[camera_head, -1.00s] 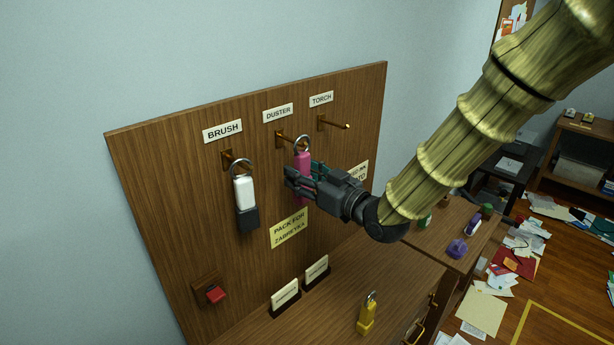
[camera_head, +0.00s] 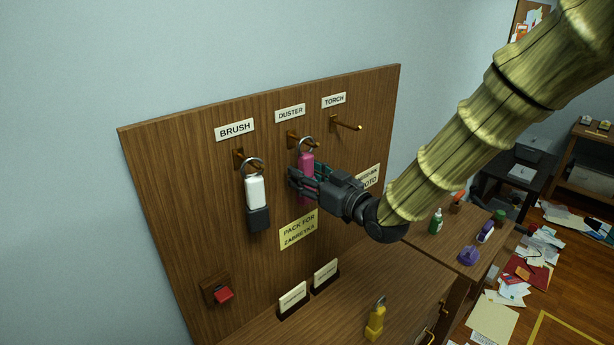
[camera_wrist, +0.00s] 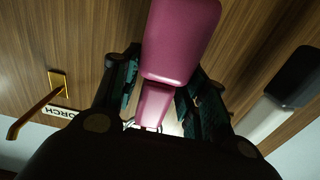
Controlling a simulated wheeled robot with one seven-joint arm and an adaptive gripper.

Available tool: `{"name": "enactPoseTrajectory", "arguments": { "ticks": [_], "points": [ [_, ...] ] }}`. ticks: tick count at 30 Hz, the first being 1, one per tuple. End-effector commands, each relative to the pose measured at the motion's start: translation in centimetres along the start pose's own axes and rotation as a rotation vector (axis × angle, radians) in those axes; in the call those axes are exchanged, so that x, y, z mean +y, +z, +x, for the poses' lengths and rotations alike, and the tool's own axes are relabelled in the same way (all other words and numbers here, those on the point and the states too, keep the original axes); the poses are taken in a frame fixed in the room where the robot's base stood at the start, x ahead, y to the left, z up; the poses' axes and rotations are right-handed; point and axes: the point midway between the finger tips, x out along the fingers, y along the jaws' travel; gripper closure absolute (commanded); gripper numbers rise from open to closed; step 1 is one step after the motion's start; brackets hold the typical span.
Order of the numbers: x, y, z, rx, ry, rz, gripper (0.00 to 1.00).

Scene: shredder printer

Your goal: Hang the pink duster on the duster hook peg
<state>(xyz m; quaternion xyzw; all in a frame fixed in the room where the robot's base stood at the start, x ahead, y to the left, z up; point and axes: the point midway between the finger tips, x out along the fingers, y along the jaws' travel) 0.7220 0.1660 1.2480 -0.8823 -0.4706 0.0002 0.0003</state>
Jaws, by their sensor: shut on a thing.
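The pink duster (camera_head: 306,162) is upright in front of the pegboard, its grey ring at the top by the duster hook peg (camera_head: 293,138). I cannot tell whether the ring is around the peg or only in front of it. My gripper (camera_head: 302,183) is shut on the duster's body from the right. In the wrist view the pink duster (camera_wrist: 180,42) runs between my fingers (camera_wrist: 160,95); its ring end is mostly hidden behind my gripper. The DUSTER label (camera_head: 290,113) is above the peg.
The white and dark brush (camera_head: 256,195) hangs on the peg to the left. The torch peg (camera_head: 346,124) to the right is bare. A yellow ringed item (camera_head: 375,320) stands on the wooden counter (camera_head: 400,285) below. A red item (camera_head: 223,295) is low on the board (camera_head: 180,220).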

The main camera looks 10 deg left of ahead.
Motion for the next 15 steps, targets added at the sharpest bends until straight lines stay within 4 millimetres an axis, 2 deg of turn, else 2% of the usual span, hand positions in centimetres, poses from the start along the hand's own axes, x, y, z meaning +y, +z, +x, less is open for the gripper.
{"name": "enactPoseTrajectory", "arguments": {
  "ticks": [12, 13, 15],
  "points": [
    [0.0, -0.03, 0.0, 0.0, 0.0, 0.0, 0.81],
    [0.0, -0.03, 0.0, 0.0, 0.0, 0.0, 0.53],
    [0.0, -0.03, 0.0, 0.0, 0.0, 0.0, 0.4]
  ]
}}
